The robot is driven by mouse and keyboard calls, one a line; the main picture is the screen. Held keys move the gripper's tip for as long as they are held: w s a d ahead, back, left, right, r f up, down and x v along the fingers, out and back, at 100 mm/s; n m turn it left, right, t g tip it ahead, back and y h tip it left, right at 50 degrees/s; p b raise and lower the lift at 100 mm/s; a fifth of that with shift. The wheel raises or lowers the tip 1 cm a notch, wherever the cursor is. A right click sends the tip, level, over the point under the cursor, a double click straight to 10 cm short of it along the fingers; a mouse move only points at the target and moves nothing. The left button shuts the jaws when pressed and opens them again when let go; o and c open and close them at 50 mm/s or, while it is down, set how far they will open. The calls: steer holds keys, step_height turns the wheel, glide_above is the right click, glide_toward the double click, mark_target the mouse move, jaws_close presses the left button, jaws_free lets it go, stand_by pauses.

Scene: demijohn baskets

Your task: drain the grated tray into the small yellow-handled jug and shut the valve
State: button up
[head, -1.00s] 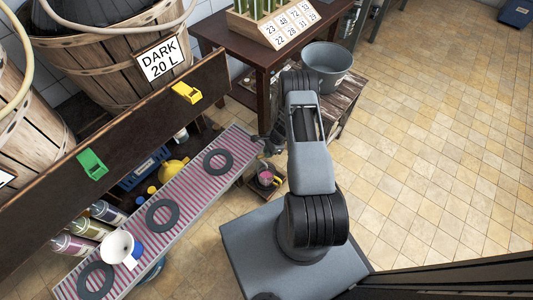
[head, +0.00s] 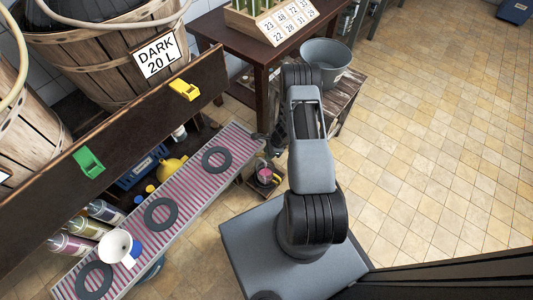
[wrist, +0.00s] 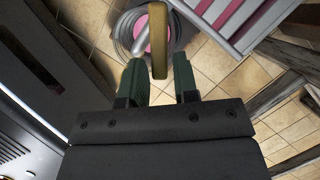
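The grated tray (head: 190,195) is long and pale with a red-striped grating and runs diagonally through the head view. Its striped end also shows in the wrist view (wrist: 240,20). The small jug (head: 265,177) stands low beside the tray's far end, with pink inside. In the wrist view its yellow handle (wrist: 160,45) points towards me. My gripper (wrist: 161,85) is open. Its two green fingers lie either side of the handle's near end in the picture, with gaps on both sides. In the head view my arm hides part of this area. I cannot make out the valve clearly.
A dark shelf board (head: 130,125) with yellow and green clips runs alongside. A grey bucket (head: 326,62) stands beyond my arm.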

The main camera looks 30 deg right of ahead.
steer(key=shift+w+d+r, duration=0.1)
steer(key=shift+d+r, duration=0.1)
steer(key=shift+r, duration=0.3)
steer(key=p+v, duration=0.5)
steer(key=v, duration=0.7)
steer(key=shift+s+r, duration=0.25)
steer(key=shift+r, duration=0.15)
steer(key=shift+r, duration=0.1)
steer(key=a+r+n+p, duration=0.3)
steer(key=r+p, duration=0.2)
steer(key=r, duration=0.7)
steer(key=w+a+r+n+h+p, duration=0.1)
steer(key=a+r+n+p, duration=0.25)
steer(key=r, duration=0.85)
steer(key=a+r+n+p, duration=0.2)
steer(key=r+n+p, duration=0.3)
steer(key=r, duration=0.6)
steer(key=s+a+r+n+h+p, duration=0.1)
steer(key=s+a+r+n+p, duration=0.1)
steer(key=r, duration=0.8)
steer(key=s+a+r+n+t+h+p, duration=0.1)
steer(key=s+a+r+n+p, duration=0.1)
steer(key=s+r+n+p, duration=0.3)
steer(key=s+a+r+n+t+h+p, duration=0.1)
steer(key=s+a+r+n+p, duration=0.2)
steer(key=s+r+p, duration=0.4)
step_height(320, 180, up, 8)
steer(key=shift+f+n+p, duration=0.2)
steer(key=shift+n+p, duration=0.1)
steer(key=shift+n, duration=0.05)
